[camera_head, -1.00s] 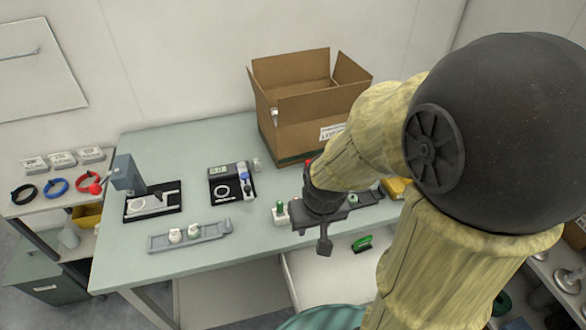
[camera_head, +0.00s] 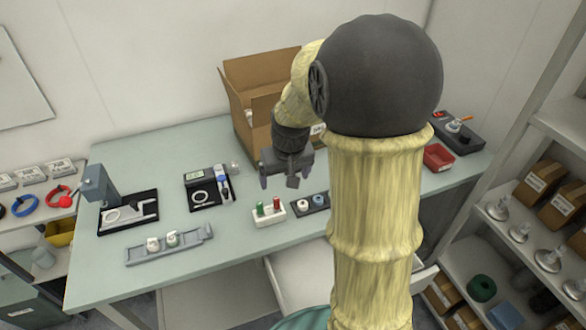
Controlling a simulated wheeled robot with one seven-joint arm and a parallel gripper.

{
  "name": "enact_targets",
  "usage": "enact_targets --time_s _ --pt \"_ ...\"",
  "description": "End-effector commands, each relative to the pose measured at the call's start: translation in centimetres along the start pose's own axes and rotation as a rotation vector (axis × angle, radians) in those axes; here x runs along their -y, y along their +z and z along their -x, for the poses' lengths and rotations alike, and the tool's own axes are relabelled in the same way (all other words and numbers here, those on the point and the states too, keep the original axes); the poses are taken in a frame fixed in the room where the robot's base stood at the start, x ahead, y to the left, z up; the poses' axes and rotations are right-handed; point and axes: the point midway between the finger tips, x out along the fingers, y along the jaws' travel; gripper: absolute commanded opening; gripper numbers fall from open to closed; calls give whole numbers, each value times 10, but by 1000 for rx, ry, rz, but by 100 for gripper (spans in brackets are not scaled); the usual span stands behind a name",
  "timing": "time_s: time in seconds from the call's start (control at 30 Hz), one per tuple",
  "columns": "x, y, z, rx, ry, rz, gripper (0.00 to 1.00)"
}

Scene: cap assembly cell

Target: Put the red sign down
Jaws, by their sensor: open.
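A small red upright piece (camera_head: 277,203) stands in a white holder (camera_head: 269,219) on the table, beside a green one (camera_head: 260,208). It is the likeliest red sign, but it is too small to make out any sign face. My gripper (camera_head: 286,179) hangs above and just behind the holder, fingers pointing down. It is open, with nothing seen between its fingers, and appears apart from the red piece.
A dark tray (camera_head: 312,206) with round caps lies right of the holder. A grey rail (camera_head: 168,248) with two white pieces lies left. An open cardboard box (camera_head: 240,104) stands behind my gripper. A red bin (camera_head: 438,157) sits at right. An open drawer (camera_head: 302,284) juts out in front.

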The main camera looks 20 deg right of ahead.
Motion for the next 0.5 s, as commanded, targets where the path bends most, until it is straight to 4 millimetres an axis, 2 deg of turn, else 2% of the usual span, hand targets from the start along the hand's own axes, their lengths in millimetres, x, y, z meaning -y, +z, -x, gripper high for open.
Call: enact_targets --time_s 0.03,0.1,0.3,0.4,0.5 --pt "-9 -20 -10 -2 2 -5 87" --pt "-21 -46 -17 -5 1 -7 87" --pt "-58 -114 -38 -15 1 -1 87" --pt "-77 -140 -48 -21 0 6 87" --pt "-90 -158 -53 -25 0 14 87"
